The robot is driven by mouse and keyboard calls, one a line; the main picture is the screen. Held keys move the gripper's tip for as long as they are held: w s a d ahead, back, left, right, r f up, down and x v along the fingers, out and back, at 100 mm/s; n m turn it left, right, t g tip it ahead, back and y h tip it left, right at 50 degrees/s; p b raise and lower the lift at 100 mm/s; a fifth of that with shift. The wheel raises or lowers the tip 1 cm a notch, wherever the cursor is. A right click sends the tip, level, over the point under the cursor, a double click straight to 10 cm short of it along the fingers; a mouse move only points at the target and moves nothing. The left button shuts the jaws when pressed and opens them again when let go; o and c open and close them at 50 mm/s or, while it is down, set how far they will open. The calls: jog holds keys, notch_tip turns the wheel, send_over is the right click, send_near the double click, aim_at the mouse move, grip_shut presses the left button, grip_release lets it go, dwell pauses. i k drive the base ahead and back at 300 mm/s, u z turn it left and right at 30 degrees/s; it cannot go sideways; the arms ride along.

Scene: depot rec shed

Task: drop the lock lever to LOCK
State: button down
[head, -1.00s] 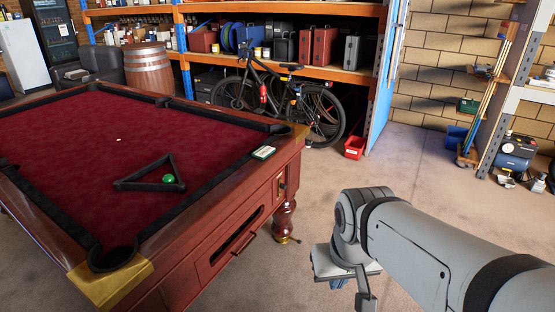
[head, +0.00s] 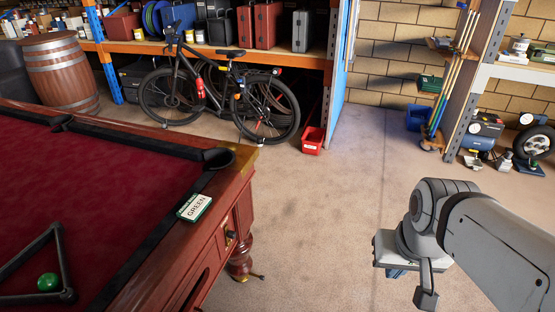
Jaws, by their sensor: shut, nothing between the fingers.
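No lever marked LOCK can be read in the head view. A small brass piece (head: 258,276) sticks out to the right at the foot of the pool table's near leg (head: 240,260); I cannot tell whether it is the lever. A small dark fitting with a metal part (head: 230,238) sits on the table's end face, also too small to read. My gripper (head: 397,272) hangs over open floor at the right, apart from the table, pointing down. It is shut and empty, its fingers mostly hidden by my wrist.
The pool table (head: 190,225) fills the left, with a GREEN card (head: 196,207) on its rail and a green ball (head: 48,282) inside the triangle. A bicycle (head: 222,95), barrel (head: 60,72) and red bin (head: 313,141) stand behind. The middle floor is clear.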

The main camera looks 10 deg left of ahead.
aim_at(231, 235)
jog(key=u, duration=0.2)
jog(key=i, duration=1.1)
jog(key=u, duration=0.65)
jog(key=k, duration=0.95)
jog(key=u, duration=0.15)
jog(key=i, duration=0.95)
jog(key=z, duration=0.05)
